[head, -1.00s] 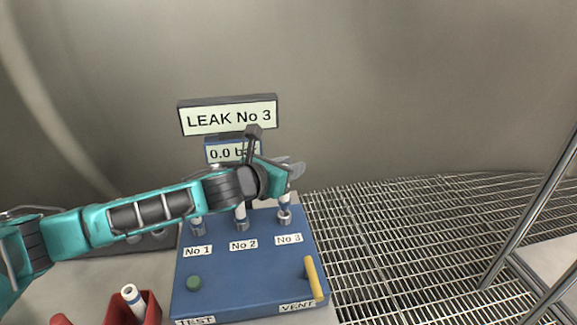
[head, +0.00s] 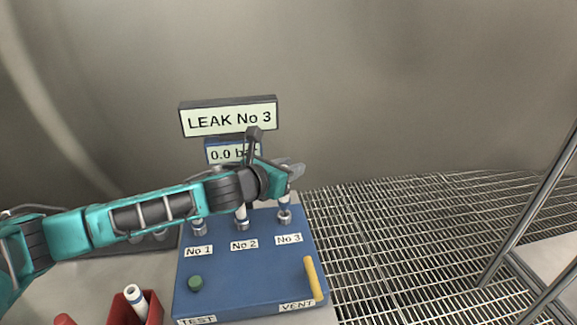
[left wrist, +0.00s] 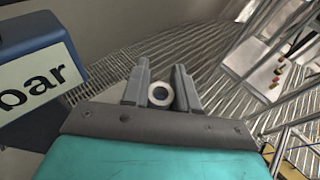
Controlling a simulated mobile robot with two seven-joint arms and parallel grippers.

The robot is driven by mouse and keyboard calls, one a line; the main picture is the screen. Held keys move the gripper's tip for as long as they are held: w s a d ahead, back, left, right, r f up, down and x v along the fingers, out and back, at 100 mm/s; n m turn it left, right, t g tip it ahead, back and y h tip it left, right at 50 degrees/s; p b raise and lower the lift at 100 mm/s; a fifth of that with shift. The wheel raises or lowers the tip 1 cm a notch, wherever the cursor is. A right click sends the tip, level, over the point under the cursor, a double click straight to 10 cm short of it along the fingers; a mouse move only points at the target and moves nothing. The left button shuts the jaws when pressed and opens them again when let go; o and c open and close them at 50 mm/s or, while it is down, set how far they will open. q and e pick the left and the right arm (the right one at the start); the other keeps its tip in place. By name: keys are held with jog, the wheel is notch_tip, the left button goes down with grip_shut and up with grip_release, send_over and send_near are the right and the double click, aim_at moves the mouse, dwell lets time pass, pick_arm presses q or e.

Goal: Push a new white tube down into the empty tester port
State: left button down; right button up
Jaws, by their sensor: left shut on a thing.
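The blue tester (head: 240,275) has three metal ports labelled No 1, No 2 and No 3. White tubes stand at No 1 (head: 198,207) and No 2 (head: 241,213). My left gripper (head: 292,171) is over port No 3 (head: 285,216), shut on a white tube (head: 284,199). The tube is upright and its lower end is at the port's metal collar; how deep it sits I cannot tell. In the left wrist view the tube's round open top (left wrist: 160,94) shows between the two fingers (left wrist: 160,88). My right gripper is not in view.
A sign (head: 228,117) reads LEAK No 3, above a display (head: 222,154) reading 0.0. A red bin (head: 152,310) with a white tube (head: 134,298) stands at the front left. A green button (head: 195,284) and yellow VENT lever (head: 314,279) are on the tester. Grating lies right.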

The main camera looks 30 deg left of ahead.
pick_arm(q)
jog(key=shift+f+b, duration=0.75)
jog(key=shift+f, duration=0.9)
jog(key=c, duration=0.8)
grip_release()
jog(key=shift+s, duration=0.1)
jog(key=shift+b+v, duration=0.35)
jog(key=shift+v, duration=6)
jog(key=shift+d, duration=0.1)
